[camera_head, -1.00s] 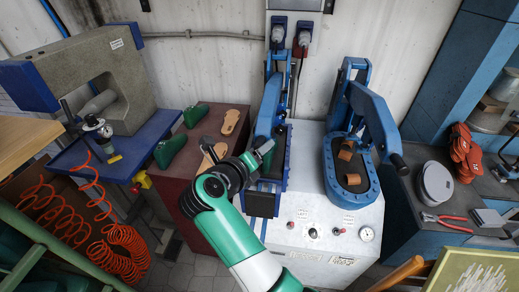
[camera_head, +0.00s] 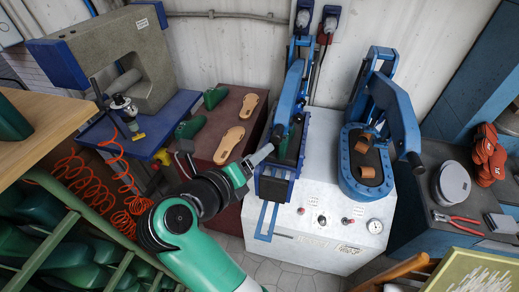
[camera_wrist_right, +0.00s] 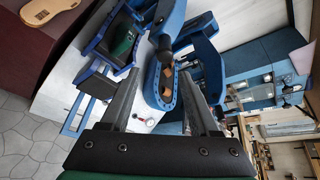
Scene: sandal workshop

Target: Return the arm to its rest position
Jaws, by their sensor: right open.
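My right arm, teal and black, reaches up from the bottom of the head view. Its gripper (camera_head: 260,156) is in front of the left blue press (camera_head: 272,189), overlapping its near left side in the picture. In the right wrist view the two dark fingers of the gripper (camera_wrist_right: 158,100) stand wide apart with nothing between them. Beyond them the left press (camera_wrist_right: 91,82) shows, with a green piece (camera_wrist_right: 123,44) in it, and the right blue press (camera_wrist_right: 165,98). I cannot tell the exact gap between gripper and press. My left gripper is not in view.
A dark red stand (camera_head: 234,99) holds green shoe lasts (camera_head: 194,125) and tan soles (camera_head: 229,143). The right press (camera_head: 361,189) holds brown pieces (camera_head: 361,144). Orange coiled hose (camera_head: 85,178) hangs at left. Pliers (camera_head: 457,217) and a round tin (camera_head: 452,181) lie at right.

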